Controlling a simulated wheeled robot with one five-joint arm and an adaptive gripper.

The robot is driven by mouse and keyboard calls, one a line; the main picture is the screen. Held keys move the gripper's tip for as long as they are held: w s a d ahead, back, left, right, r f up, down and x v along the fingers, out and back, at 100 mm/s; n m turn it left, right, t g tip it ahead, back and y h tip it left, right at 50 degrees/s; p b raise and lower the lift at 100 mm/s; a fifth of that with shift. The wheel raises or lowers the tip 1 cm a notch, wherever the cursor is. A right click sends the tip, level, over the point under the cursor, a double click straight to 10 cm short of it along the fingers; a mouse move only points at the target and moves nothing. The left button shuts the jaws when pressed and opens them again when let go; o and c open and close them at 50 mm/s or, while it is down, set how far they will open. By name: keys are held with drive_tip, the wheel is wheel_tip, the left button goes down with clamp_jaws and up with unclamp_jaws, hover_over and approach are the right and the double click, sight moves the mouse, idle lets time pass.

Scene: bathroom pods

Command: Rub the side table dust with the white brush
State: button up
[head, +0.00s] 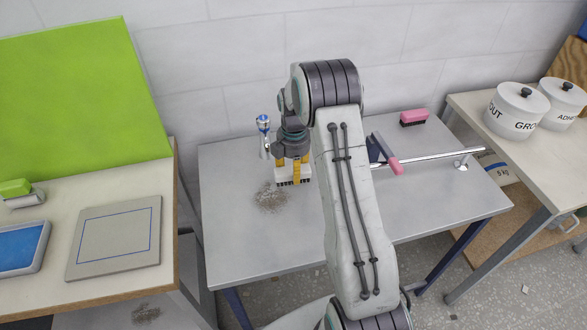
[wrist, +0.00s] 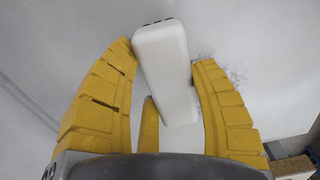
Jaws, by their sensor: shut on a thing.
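The white brush (head: 287,181) is held by my gripper (head: 289,172) over the grey side table (head: 235,235). Its dark bristles point down, at or just above the tabletop; contact cannot be told. The side table dust (head: 270,198) is a brown-grey speckled patch just left of and in front of the brush. In the wrist view, the brush (wrist: 166,75) is a white block between the yellow fingers of my gripper (wrist: 165,62), which are shut on it. Some dust specks (wrist: 236,72) show beyond the right finger.
A blue-and-chrome upright tool (head: 264,135) stands left of my gripper. A pink brush (head: 413,117) and a pink-handled tool (head: 392,160) are to the right, with a chrome bar (head: 430,155). White pots (head: 516,110) stand on the right-hand table. The table's front is clear.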

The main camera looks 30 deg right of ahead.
sight(284, 173)
drive_tip(key=shift+f+b, duration=0.8)
drive_tip(key=shift+f, duration=0.2)
drive_tip(key=shift+a, duration=0.15)
idle(0.4)
